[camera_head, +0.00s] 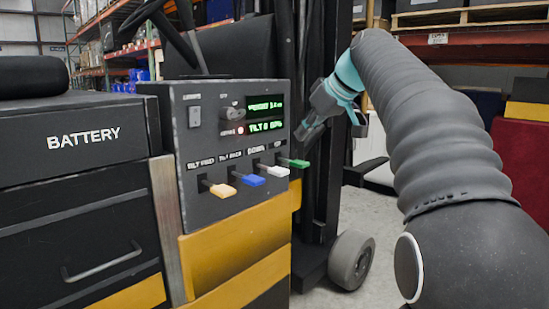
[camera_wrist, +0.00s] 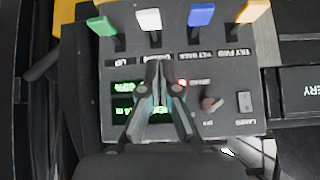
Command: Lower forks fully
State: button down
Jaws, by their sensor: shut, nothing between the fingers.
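The control panel (camera_head: 225,155) of a lift truck carries a row of coloured levers. The white lever (camera_head: 272,170) is under a label that seems to read DOWN. The green lever (camera_head: 294,162) is to its right, the blue lever (camera_head: 245,180) and the orange lever (camera_head: 218,188) to its left. My gripper (camera_head: 305,134) is shut and empty, above and right of the green lever, apart from it. In the wrist view the panel is upside down; my gripper (camera_wrist: 158,68) lies over it, tips toward the gap between white lever (camera_wrist: 149,19) and blue lever (camera_wrist: 201,14). The forks are not seen.
A display (camera_head: 264,118) shows green text; its lower line seems to read TILT 0. A red light, a knob and a switch (camera_head: 194,116) sit beside it. The black mast (camera_head: 318,180) and a wheel (camera_head: 351,258) stand right of the panel, the BATTERY box (camera_head: 82,140) left.

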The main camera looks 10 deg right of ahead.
jog(key=shift+w+d+r+n, duration=0.25)
jog(key=shift+w+r, duration=0.2)
jog(key=shift+w, duration=0.1)
jog(key=shift+w+d+r+n, duration=0.25)
jog(key=shift+w+r, duration=0.15)
jog(key=shift+w, duration=0.1)
send_over(276, 168)
jog(key=s+d, duration=0.1)
jog(key=s, duration=0.2)
jog(key=f, duration=0.4)
jog(key=f+b, duration=0.1)
jog(key=f, duration=0.2)
jog(key=shift+w+d+f, duration=0.1)
jog(key=shift+w+d, duration=0.1)
jog(key=shift+w, duration=0.05)
notch_tip(276, 168, down, 3)
jog(key=shift+f+b, duration=0.1)
jog(key=shift+b, duration=0.25)
jog(key=shift+f, duration=0.35)
